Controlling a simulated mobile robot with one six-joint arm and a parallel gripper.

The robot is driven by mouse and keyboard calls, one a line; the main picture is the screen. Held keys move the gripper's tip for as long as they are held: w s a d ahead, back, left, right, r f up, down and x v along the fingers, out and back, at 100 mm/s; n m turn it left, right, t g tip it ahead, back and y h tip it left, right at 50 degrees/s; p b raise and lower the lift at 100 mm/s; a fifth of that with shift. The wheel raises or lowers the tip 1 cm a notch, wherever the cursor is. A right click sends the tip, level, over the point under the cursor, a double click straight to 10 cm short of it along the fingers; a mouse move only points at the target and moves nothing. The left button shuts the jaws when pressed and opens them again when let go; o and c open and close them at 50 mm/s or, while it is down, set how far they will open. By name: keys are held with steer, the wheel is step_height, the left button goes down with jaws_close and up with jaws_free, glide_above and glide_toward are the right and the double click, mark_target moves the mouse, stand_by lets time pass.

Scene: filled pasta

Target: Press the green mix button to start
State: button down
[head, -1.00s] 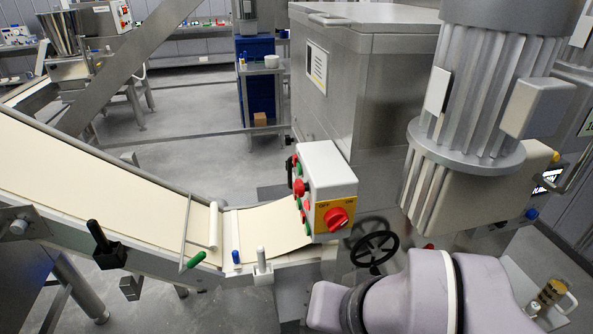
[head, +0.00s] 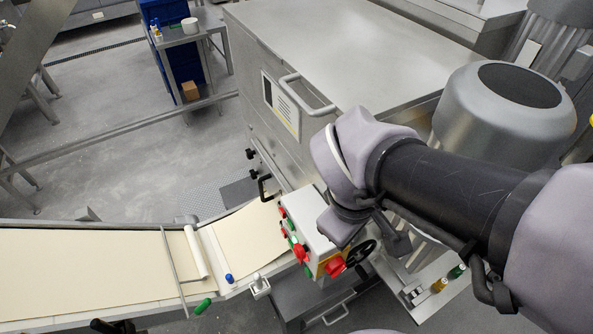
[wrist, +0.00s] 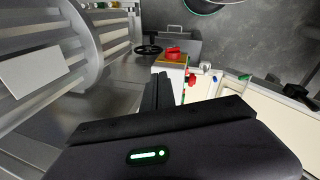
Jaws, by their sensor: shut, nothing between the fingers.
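A white control box (head: 316,232) stands at the end of the conveyor. Green buttons (head: 291,225) and red ones sit on its left face; I cannot read which green one is the mix button. A red rotary switch (head: 335,266) sits on its yellow front panel. In the wrist view the red switch (wrist: 173,53) is just beyond my gripper (wrist: 161,78). The gripper's dark fingers are shut and empty, pointing toward the box. In the head view my arm covers the area right of the box.
The conveyor belt (head: 95,265) runs in from the left, with a green-tipped handle (head: 203,306) and a blue knob (head: 229,278) at its edge. A large steel machine (head: 330,50) stands behind the box. A black handwheel (head: 361,253) is close to its right.

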steer(key=w+a+f+n+h, duration=0.4)
steer(key=f+n, duration=0.3)
steer(key=n, duration=0.6)
steer(key=n+t+h, duration=0.2)
steer(key=n+t, duration=0.4)
steer(key=n, duration=0.8)
glide_toward(291, 226)
steer(key=d, duration=0.3)
steer(key=s+a+f+n+t+y, duration=0.1)
steer(key=a+f+n+t+y, duration=0.2)
steer(key=a+f+n, duration=0.3)
steer(key=a+n+t, duration=0.1)
steer(key=a+n, duration=0.1)
steer(key=n, duration=0.2)
steer(key=shift+a+n+y+b, duration=0.3)
steer(key=shift+a+y+b, duration=0.05)
steer(key=shift+y, duration=0.05)
steer(key=w+d+b, duration=0.2)
steer(key=w+d, duration=0.2)
steer(key=d, duration=0.3)
steer(key=shift+w+d, duration=0.3)
steer(key=shift+w, duration=0.05)
steer(key=shift+w+d, duration=0.25)
steer(key=shift+d, duration=0.1)
